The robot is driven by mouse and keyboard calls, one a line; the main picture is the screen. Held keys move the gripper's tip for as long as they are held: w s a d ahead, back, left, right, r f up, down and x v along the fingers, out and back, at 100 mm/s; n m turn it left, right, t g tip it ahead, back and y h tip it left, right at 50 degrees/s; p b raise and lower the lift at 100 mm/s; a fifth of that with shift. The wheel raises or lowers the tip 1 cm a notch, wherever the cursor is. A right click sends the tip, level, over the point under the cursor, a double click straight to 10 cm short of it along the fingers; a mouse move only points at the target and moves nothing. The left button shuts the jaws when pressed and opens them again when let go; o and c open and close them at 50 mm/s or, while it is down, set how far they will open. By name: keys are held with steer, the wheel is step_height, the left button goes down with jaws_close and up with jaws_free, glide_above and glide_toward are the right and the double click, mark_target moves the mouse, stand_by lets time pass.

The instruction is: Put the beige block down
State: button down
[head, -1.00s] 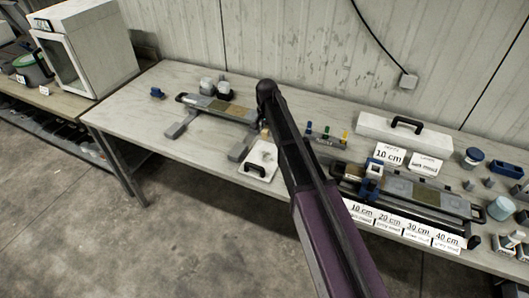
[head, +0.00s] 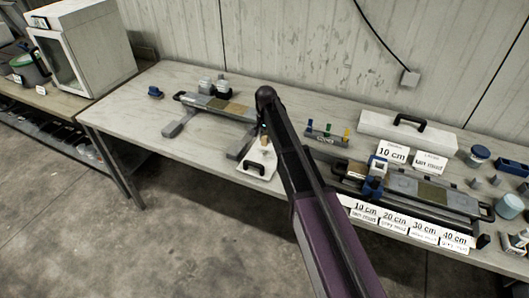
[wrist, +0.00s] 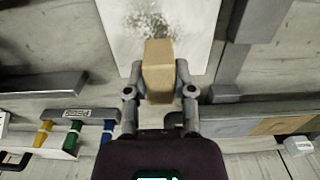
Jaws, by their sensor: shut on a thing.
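The beige block (wrist: 158,72) is held between the two fingers of my gripper (wrist: 159,88) in the wrist view. In the head view the block (head: 265,143) shows as a small tan patch beside my arm, which hides most of my gripper. A white board (head: 262,160) with a dark handle lies at the front edge of the table, by the block. In the wrist view the speckled white board (wrist: 188,28) lies behind the block's far end. I cannot tell whether the block touches it.
A core tray on grey supports (head: 215,104) stands to the left. A small rack (head: 322,136) with coloured tools is to the right, also seen in the wrist view (wrist: 80,115). A second tray with length cards (head: 405,228) lies further right. The table's left end is mostly clear.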

mark_target(266, 152)
steer(key=shift+f+b, duration=0.45)
steer(key=shift+f, duration=0.3)
steer(key=shift+f+b, duration=1.85)
steer(key=shift+f, duration=0.15)
steer(key=shift+c, duration=2.3)
jaws_free()
steer(key=shift+r, duration=0.2)
step_height(266, 152, up, 12)
steer(key=p, duration=1.2)
